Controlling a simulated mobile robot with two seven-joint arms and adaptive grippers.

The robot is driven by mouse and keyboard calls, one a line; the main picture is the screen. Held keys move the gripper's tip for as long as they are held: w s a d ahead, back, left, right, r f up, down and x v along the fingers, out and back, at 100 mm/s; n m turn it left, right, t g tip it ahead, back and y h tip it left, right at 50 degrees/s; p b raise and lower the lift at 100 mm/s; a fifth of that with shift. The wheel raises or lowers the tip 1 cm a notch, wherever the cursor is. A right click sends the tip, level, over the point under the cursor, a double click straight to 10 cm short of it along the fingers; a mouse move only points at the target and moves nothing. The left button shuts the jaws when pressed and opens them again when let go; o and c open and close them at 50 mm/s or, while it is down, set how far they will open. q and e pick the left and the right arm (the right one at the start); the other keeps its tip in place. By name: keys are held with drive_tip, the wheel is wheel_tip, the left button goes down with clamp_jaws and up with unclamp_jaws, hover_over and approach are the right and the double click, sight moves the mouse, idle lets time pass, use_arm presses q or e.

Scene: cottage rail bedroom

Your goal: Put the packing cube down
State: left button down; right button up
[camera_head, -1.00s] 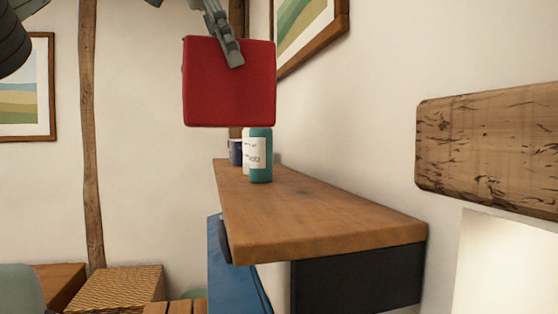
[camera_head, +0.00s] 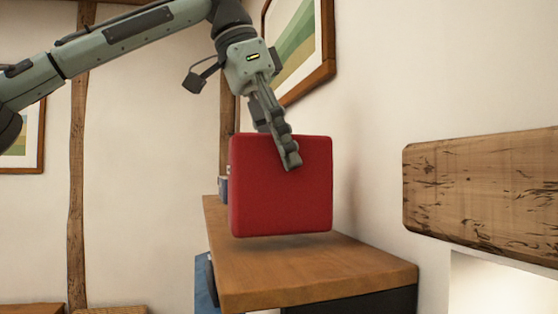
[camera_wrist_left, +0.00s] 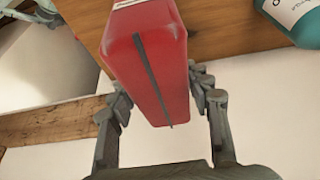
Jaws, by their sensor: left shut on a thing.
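The packing cube (camera_head: 280,195) is a red, soft-edged block, upright in the head view just above the wooden shelf top (camera_head: 345,274). A soft shadow shows under it; I cannot tell for certain whether its bottom edge touches the wood. My left gripper (camera_head: 290,158) comes down from above and is shut on the cube's upper part. In the left wrist view the cube (camera_wrist_left: 148,60) sits between the two fingers (camera_wrist_left: 160,105), with a dark seam along its narrow side.
A teal bottle (camera_wrist_left: 296,18) with a white label stands close to the cube in the left wrist view. A dark blue cup (camera_head: 223,188) shows behind the cube. A thick wooden beam (camera_head: 480,190) juts in at right. The shelf's front part is clear.

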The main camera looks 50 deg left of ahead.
use_arm(q)
drive_tip(key=shift+f, duration=0.7)
drive_tip(key=c, duration=0.7)
unclamp_jaws()
drive_tip(key=shift+f, duration=0.15)
drive_tip(key=v, duration=1.2)
